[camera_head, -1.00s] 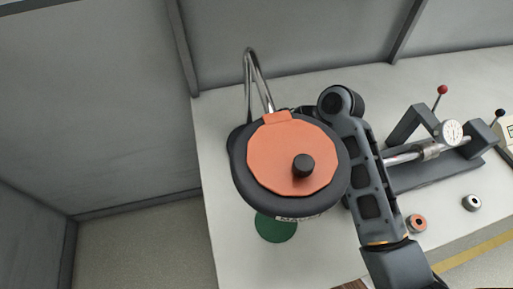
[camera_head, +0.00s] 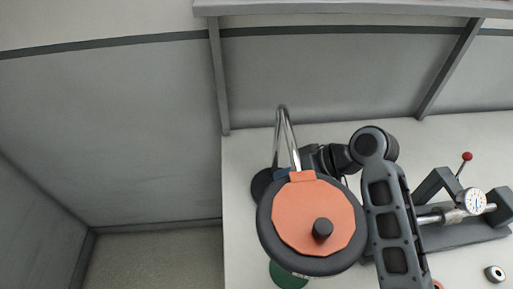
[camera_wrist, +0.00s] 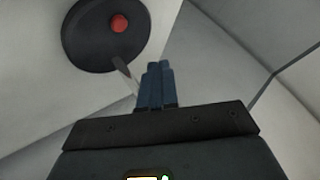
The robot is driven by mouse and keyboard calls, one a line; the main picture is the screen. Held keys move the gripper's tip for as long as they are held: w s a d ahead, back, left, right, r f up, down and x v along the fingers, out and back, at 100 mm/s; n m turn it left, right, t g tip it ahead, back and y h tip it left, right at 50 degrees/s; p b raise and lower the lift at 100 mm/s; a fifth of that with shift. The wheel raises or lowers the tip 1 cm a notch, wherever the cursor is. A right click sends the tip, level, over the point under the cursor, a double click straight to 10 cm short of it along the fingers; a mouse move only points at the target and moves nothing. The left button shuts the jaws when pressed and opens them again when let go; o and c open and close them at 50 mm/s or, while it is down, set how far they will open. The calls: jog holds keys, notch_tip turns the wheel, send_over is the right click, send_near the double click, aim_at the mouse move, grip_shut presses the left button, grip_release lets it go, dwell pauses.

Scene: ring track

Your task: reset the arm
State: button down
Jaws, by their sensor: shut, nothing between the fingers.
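My gripper (camera_wrist: 159,68) shows in the wrist view with its two blue fingers together and nothing between them. In the head view the arm reaches up the right of a large lamp-like head, and the dark wrist turns left behind it. The blue fingertips (camera_head: 282,174) show just above that head's orange tab, close to the metal gooseneck (camera_head: 285,125). I cannot tell whether they touch anything. In the wrist view a black round base (camera_wrist: 90,42) with a red button lies beyond the fingers, up and to the left.
The lamp-like head (camera_head: 300,215), orange with a black rim and knob, hides part of the bench. A green disc (camera_head: 290,277) lies below it. A gauge fixture (camera_head: 465,205) with a red-tipped lever and a small metal ring (camera_head: 495,273) are right. Bare wall panels stand behind.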

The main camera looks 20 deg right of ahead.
jog(key=s+f+h, duration=0.1)
jog(key=s+f, duration=0.1)
jog(key=s+a+f+m+t+h, duration=0.1)
jog(key=s+f, duration=0.1)
jog(key=s, duration=0.1)
jog(key=s+f+m+t, duration=0.1)
jog(key=s+f, duration=0.1)
jog(key=s, duration=0.1)
jog(key=shift+s+a+f+h, duration=0.1)
jog(key=shift+a+f+h, duration=0.05)
jog(key=shift+h, duration=0.25)
jog(key=s, duration=0.2)
jog(key=s+t+h, duration=0.1)
jog(key=s, duration=0.2)
jog(key=s+m+h, duration=0.1)
jog(key=s, duration=0.1)
jog(key=shift+s+d+f+b, duration=0.25)
jog(key=shift+s+b, duration=0.15)
jog(key=s+r+n+t+h, duration=0.2)
jog(key=s+r+t, duration=0.3)
jog(key=s+r, duration=0.9)
jog(key=v, duration=0.2)
jog(key=shift+s+b, duration=0.3)
jog(key=shift+b, duration=0.05)
